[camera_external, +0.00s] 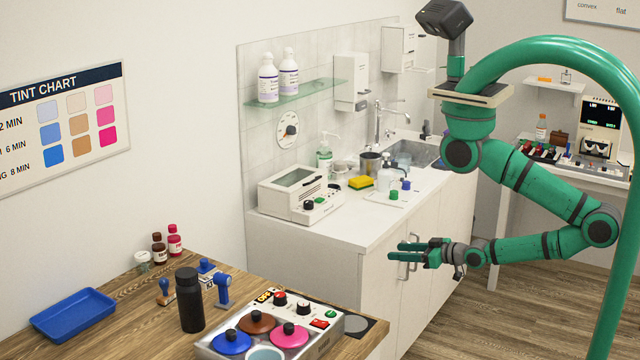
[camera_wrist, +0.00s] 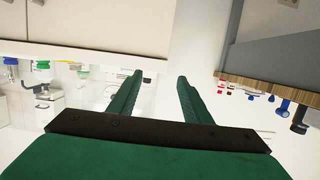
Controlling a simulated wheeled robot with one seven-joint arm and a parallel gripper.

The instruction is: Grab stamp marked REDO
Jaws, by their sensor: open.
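Several stamp-like items stand on the wooden table at the lower left of the external view. One has a wooden handle and blue head (camera_external: 165,291). A blue-and-white item (camera_external: 207,271) and a blue upright item (camera_external: 223,290) stand behind and beside the black bottle. I cannot read REDO on any of them. Small blue items (camera_wrist: 284,106) also show at the right of the wrist view, too small to identify. My gripper (camera_external: 397,251) is open and empty, in the air in front of the white cabinet, well right of these items; its fingers (camera_wrist: 158,76) show apart in the wrist view.
The black bottle (camera_external: 190,300) stands close to the stamp-like items. A sink counter (camera_external: 345,228) stands beyond the table.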

